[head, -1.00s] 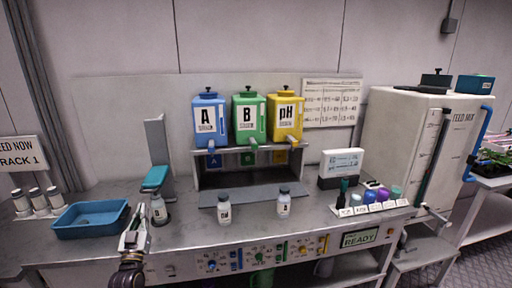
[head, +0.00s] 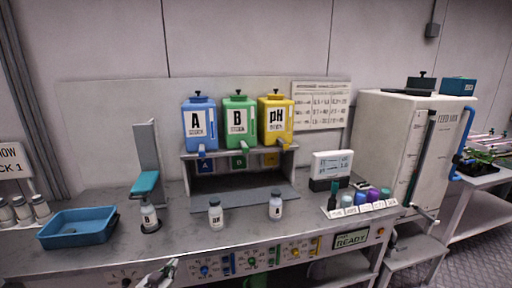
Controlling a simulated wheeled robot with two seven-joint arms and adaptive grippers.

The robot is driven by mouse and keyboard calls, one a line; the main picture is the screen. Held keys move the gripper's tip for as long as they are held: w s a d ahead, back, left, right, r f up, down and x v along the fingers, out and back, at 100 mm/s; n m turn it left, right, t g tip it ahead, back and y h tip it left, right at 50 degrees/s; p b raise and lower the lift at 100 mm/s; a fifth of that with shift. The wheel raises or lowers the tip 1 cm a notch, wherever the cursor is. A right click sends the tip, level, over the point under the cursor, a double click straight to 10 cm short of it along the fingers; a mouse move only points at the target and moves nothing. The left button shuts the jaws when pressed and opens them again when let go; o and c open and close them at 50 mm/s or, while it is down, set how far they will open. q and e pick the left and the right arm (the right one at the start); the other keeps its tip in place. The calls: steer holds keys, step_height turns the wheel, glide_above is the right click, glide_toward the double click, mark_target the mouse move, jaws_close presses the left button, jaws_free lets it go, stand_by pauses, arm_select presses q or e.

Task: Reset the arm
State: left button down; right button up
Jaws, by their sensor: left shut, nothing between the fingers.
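My left gripper (head: 160,274) shows at the bottom edge of the head view, in front of the bench's front edge. It is shut and empty, and most of its arm is out of the frame. A small white bottle marked B (head: 149,217) stands under the teal lever of the grey stand (head: 148,160), behind and above the gripper in the picture. The gripper is apart from it. My right gripper is not in view.
A blue tray (head: 78,241) sits at the left of the bench. Two more white bottles (head: 216,214) (head: 276,206) stand before the dispenser shelf (head: 243,198). Blue, green and yellow tanks (head: 199,122) stand on it. Small capped vials (head: 361,197) stand at the right.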

arm_select(q)
steer(key=s+d+f+g, duration=0.2)
steer(key=s+g, duration=0.1)
steer(key=s, duration=0.6)
steer(key=s+d+f+g+y, duration=0.15)
steer(key=s+g, duration=0.25)
steer(key=s, duration=0.4)
steer(key=s+d+f+g+h, duration=0.1)
steer(key=s+d+f+g, duration=0.15)
steer(key=s, duration=0.65)
step_height(320, 180, down, 33)
steer(key=s+g, duration=0.2)
steer(key=s+a+f, duration=0.2)
steer(key=s+f, duration=0.8)
steer(key=s, duration=0.1)
steer(key=s+a+f+g, duration=0.1)
steer(key=s+a+f, duration=0.2)
steer(key=s+f, duration=0.7)
steer(key=shift+s+a+m+y, duration=0.2)
steer(key=shift+s+m+y, duration=0.1)
steer(key=shift+s+y, duration=0.15)
